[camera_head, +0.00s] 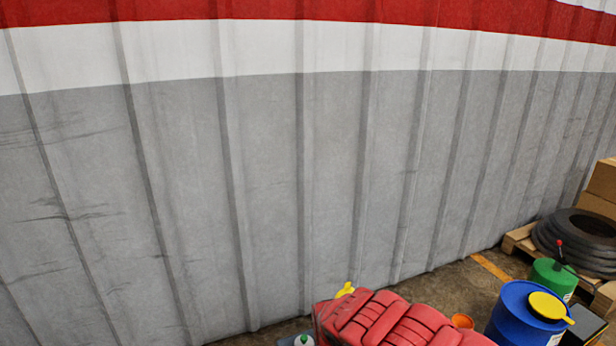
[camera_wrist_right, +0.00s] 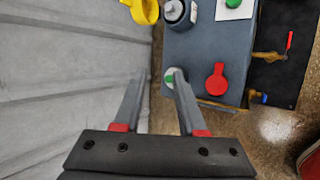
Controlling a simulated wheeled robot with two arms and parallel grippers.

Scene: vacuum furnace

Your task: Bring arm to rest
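My right gripper (camera_wrist_right: 157,78) shows in the right wrist view with its two grey fingers spread apart. Nothing is between them. The left fingertip is over the grey wall side. The right fingertip overlaps the edge of a grey-blue surface (camera_wrist_right: 197,60) and partly covers a small whitish round thing there. My left gripper is not in view, and neither arm shows in the head view.
The ribbed wall (camera_head: 270,180) fills most of the head view. Red jerrycans (camera_head: 390,322), a blue drum (camera_head: 515,318), a green can (camera_head: 550,277) and black coils (camera_head: 575,240) stand lower right. A red paddle-shaped thing (camera_wrist_right: 216,80) lies on the grey-blue surface.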

